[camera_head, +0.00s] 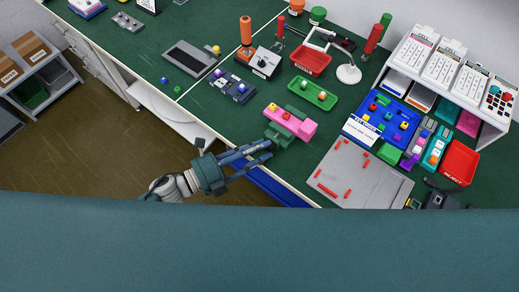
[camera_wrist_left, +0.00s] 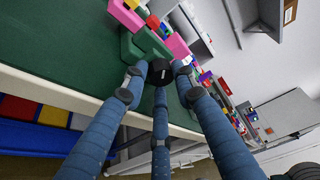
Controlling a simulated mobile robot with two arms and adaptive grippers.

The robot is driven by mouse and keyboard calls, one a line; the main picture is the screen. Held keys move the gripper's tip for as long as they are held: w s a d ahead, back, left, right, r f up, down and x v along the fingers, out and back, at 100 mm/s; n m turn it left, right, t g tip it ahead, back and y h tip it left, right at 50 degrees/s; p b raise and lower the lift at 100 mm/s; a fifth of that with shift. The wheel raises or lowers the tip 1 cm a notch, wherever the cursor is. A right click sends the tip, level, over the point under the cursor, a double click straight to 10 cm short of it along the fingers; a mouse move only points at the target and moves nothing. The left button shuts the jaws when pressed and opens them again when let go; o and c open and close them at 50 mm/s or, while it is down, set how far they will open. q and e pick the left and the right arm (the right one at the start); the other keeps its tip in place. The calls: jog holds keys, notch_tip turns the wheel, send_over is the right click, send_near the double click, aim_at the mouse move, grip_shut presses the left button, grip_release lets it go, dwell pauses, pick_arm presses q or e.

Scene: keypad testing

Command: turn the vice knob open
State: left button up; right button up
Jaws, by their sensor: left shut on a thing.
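The green vice (camera_head: 279,137) stands at the front edge of the green-topped bench, with a pink piece (camera_head: 300,126) in it. Small yellow and red blocks sit on the pink piece. In the left wrist view the vice body (camera_wrist_left: 150,43) is ahead of my fingers, and the round black vice knob (camera_wrist_left: 160,72) faces me. My left gripper (camera_head: 268,151) comes in from the front edge. Its blue fingers are closed around the knob, as the left wrist view (camera_wrist_left: 160,80) also shows. In the head view the knob is hidden by the fingers. My right gripper is not in view.
A grey plate (camera_head: 362,178) with red strips lies right of the vice, and a green tray (camera_head: 312,95) lies behind it. A blue bin (camera_head: 412,125) of coloured keys is farther right. The bench left of the vice is mostly clear.

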pick_arm(q)
jog(key=shift+w+r, duration=0.4)
jog(key=shift+r, duration=0.05)
jog(key=o, duration=1.1)
jog(key=shift+a, duration=0.1)
jog(key=shift+s+f, duration=0.1)
jog(key=shift+f, duration=0.1)
jog(key=shift+f, duration=0.1)
jog(key=v, duration=1.2)
